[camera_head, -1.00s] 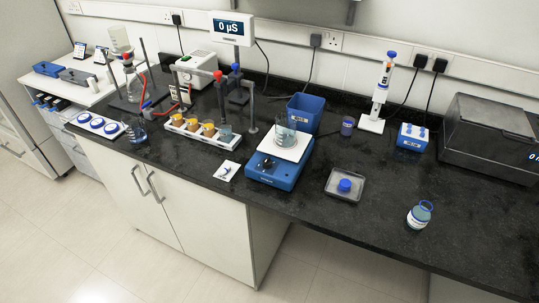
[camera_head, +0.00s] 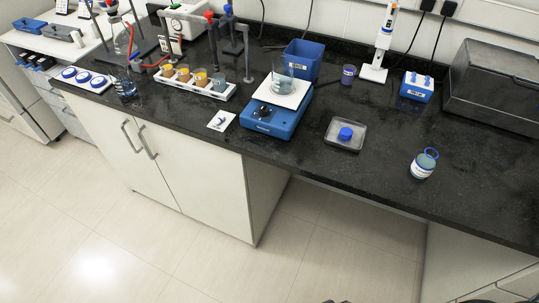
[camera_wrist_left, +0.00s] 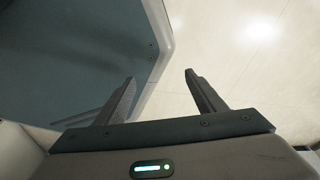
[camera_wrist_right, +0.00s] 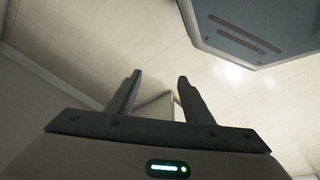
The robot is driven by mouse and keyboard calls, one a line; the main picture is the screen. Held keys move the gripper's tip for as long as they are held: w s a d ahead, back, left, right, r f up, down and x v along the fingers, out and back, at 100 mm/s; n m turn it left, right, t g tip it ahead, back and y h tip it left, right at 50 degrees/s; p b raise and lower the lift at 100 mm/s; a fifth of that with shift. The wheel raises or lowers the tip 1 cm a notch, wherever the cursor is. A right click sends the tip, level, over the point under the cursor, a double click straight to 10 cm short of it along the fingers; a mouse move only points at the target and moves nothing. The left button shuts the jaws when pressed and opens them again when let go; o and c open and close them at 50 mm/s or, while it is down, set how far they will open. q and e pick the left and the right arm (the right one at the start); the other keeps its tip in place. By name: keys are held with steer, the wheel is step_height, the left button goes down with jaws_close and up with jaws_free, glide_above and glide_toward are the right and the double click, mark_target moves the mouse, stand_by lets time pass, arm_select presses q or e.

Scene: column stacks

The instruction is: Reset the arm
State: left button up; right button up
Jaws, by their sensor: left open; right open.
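My left gripper (camera_wrist_left: 158,90) shows in the left wrist view with its two fingers apart and nothing between them. Pale floor and a dark grey-blue panel lie beyond it. My right gripper (camera_wrist_right: 156,88) shows in the right wrist view, also open and empty, over pale floor and cabinet-like surfaces. Neither gripper shows clearly in the head view, where only small dark parts appear at the bottom edge. Both grippers are away from the things on the bench.
The black bench (camera_head: 300,165) holds a blue stirrer (camera_head: 272,120) with a beaker (camera_head: 282,77), a tray with a blue cap (camera_head: 345,133), a capless bottle (camera_head: 423,163), a blue bin (camera_head: 303,60) and a vial rack (camera_head: 195,83). Open floor (camera_head: 150,250) lies in front.

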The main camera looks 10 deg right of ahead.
arm_select(q)
steer(key=shift+t, duration=0.5)
steer(key=w+f+b, duration=0.1)
steer(key=w+d+f+b, duration=0.1)
steer(key=w+b, duration=0.1)
steer(key=shift+w+d+f, duration=0.15)
steer(key=shift+d+f, duration=0.05)
steer(key=shift+f, duration=0.1)
arm_select(e)
steer(key=s+f, duration=0.5)
steer(key=f, duration=0.3)
steer(key=s+d+f, duration=0.1)
steer(key=s+f, duration=0.4)
steer(key=f, duration=0.3)
steer(key=shift+s, duration=0.2)
steer(key=shift+f, duration=0.1)
